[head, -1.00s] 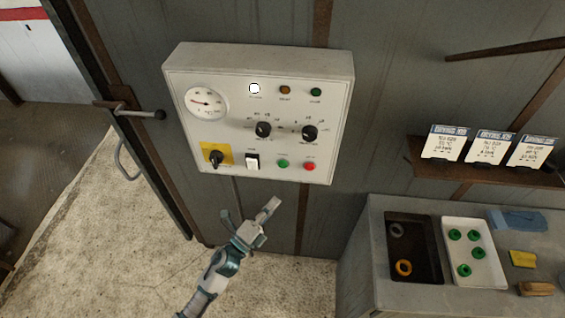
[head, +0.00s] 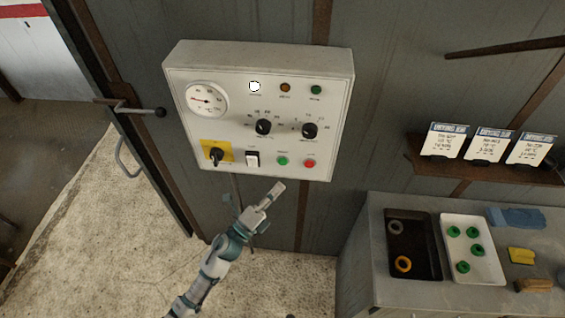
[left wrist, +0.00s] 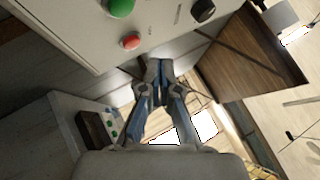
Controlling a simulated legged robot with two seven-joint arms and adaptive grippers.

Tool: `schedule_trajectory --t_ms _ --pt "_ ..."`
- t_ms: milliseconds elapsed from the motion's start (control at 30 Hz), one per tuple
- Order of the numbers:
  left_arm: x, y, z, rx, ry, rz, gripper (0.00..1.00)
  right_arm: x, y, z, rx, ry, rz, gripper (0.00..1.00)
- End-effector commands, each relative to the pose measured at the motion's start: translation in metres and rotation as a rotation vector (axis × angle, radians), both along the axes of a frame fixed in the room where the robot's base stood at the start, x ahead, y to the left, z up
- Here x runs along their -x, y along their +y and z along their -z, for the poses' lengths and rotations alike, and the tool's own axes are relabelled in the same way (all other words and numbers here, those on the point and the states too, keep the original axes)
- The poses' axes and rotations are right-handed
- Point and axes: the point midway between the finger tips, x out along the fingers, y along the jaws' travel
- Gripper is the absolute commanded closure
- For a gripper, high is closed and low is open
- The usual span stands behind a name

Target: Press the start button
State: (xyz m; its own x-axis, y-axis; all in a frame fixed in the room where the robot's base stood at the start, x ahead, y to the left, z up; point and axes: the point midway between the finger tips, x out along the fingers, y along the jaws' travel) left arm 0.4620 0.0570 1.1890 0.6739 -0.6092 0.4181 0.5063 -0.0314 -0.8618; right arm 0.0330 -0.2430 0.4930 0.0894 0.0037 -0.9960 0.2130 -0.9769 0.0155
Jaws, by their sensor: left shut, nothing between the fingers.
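The white control panel (head: 225,130) is on the grey wall. In its bottom row are a green button (head: 283,160) and a red button (head: 310,163); their labels are too small to read. My left gripper (head: 277,189) is shut and empty, just below the panel and under the green button, apart from it. In the left wrist view the shut fingers (left wrist: 160,68) point toward the panel's edge, with a green button (left wrist: 120,7) and the red button (left wrist: 131,41) above them. My right gripper is not in view.
The panel also bears a gauge (head: 206,100), black knobs (head: 263,127), a yellow-plated switch (head: 216,154), a white rocker (head: 252,160) and lamps, one lit white (head: 255,86). A bench (head: 357,260) with trays and a card shelf (head: 485,170) stand right.

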Motion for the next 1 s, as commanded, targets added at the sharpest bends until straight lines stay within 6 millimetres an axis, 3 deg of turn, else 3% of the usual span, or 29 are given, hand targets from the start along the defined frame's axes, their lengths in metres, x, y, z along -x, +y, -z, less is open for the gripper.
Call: schedule_trajectory --t_ms 200,400,1000 --pt "-0.032 -0.001 0.000 0.000 -0.001 -0.001 1.00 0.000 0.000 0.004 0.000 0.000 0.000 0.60" --pt "-0.050 -0.002 0.000 0.002 0.000 0.000 1.00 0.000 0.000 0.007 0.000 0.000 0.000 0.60" --pt "-0.056 -0.002 0.000 0.001 0.001 0.000 1.00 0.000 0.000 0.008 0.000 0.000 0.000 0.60"
